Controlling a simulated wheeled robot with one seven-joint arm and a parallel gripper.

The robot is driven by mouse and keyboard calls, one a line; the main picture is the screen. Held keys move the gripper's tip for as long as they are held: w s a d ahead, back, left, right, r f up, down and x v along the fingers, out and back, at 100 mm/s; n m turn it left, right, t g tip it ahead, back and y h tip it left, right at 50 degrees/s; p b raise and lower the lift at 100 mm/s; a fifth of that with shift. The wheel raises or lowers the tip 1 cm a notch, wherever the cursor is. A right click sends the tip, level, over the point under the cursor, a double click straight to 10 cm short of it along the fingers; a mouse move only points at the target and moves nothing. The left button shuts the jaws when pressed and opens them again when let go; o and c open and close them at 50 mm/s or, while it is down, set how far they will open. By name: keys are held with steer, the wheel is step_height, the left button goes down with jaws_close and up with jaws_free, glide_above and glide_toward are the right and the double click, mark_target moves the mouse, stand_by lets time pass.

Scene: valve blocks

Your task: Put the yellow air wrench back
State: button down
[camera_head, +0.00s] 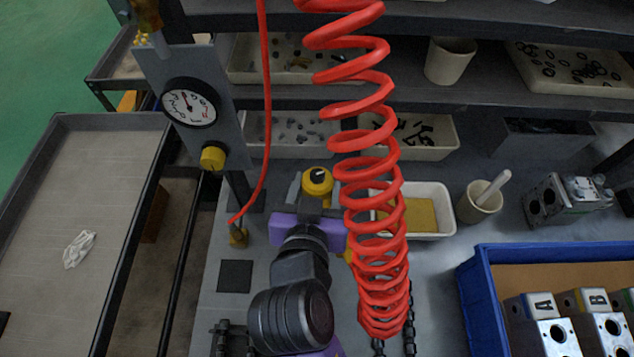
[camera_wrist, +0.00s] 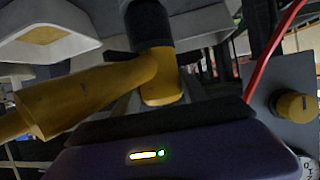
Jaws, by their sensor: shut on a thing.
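The yellow air wrench (camera_head: 317,181) is in my gripper (camera_head: 308,195), over the bench left of the red coiled hose. Its round yellow end with a dark centre faces the head camera. In the wrist view the yellow wrench (camera_wrist: 85,95) lies across the picture, its handle running to the left and a black part rising at the top. My gripper (camera_wrist: 150,105) is shut on it; the fingers are mostly hidden behind the wrench and my purple wrist. The red coiled hose (camera_head: 372,160) hangs just right of the wrench. Where it joins the wrench is hidden.
A gauge panel (camera_head: 215,100) with a yellow knob (camera_head: 213,157) stands to the left. A thin red hose (camera_head: 266,110) runs down to a brass fitting (camera_head: 238,238). A white tray (camera_head: 440,200) and a cup (camera_head: 478,203) stand right of the coil. A blue crate (camera_head: 470,290) holds valve blocks.

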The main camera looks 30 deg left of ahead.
steer(key=shift+f+b, duration=0.35)
stand_by(0.3)
steer(key=c, duration=0.5)
jaws_free()
steer(key=shift+f, duration=0.35)
steer(key=v, duration=0.8)
steer(key=shift+r+b, duration=0.2)
steer(key=shift+b, duration=0.15)
steer(key=shift+w, duration=0.1)
